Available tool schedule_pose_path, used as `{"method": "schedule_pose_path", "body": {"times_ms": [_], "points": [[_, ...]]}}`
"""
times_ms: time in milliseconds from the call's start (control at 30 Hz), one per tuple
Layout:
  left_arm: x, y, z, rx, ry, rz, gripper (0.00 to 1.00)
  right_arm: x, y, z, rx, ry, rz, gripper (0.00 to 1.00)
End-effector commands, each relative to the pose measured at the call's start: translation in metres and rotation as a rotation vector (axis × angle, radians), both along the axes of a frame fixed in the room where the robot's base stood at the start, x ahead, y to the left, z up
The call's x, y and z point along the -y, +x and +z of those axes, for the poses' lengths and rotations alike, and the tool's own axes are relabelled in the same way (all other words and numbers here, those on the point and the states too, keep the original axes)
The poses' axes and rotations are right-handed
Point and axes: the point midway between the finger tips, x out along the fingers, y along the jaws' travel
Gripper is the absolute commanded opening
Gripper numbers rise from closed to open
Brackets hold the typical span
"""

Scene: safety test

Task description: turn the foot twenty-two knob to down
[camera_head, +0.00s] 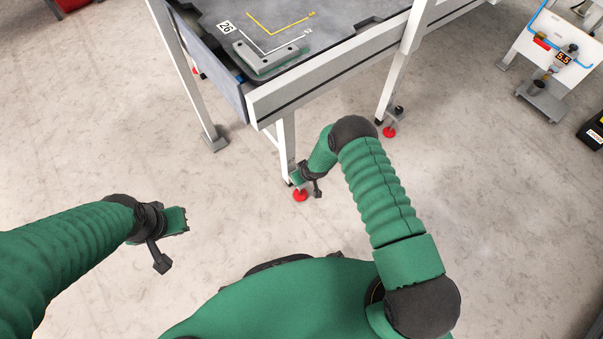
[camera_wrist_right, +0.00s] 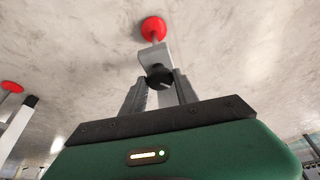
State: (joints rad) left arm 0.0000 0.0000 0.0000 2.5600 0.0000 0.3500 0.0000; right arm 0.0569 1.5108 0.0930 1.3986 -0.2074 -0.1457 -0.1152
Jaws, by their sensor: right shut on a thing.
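A black knob (camera_wrist_right: 158,77) with a pale line on its face sits on a grey bracket (camera_wrist_right: 155,55) at the foot of a table leg. The red foot pad (camera_wrist_right: 153,28) is beyond it; it also shows on the floor in the head view (camera_head: 300,196). My right gripper (camera_wrist_right: 160,90) is shut on the knob, one finger on each side. In the head view my right gripper (camera_head: 297,179) is low at the leg, and the knob cannot be made out there. No number is readable on this foot. My left gripper (camera_head: 184,220) is away from the table; its jaws are unclear.
The grey table (camera_head: 300,85) stands above, with a metal angle piece (camera_head: 270,55) on its top near a 26 label. Another leg with a red foot (camera_head: 389,132) is to the right. A white stand (camera_head: 545,60) is at the far right. The floor between is clear.

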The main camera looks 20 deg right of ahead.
Motion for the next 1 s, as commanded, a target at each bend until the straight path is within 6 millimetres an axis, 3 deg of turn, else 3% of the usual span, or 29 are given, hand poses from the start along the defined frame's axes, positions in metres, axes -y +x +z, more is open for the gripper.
{"method": "schedule_pose_path", "body": {"times_ms": [233,600,1000], "points": [[0.0,0.0,0.005,0.0,0.0,0.0,0.0,-0.003,0.003,0.002,0.008,-0.002,-0.227,0.0],[0.0,0.0,-0.007,0.0,0.0,0.0,0.0,-0.005,0.003,-0.001,0.008,0.0,-0.532,0.0],[0.0,0.0,-0.016,0.0,0.0,0.0,0.0,-0.006,0.003,0.0,0.006,0.002,-0.692,0.0]]}}
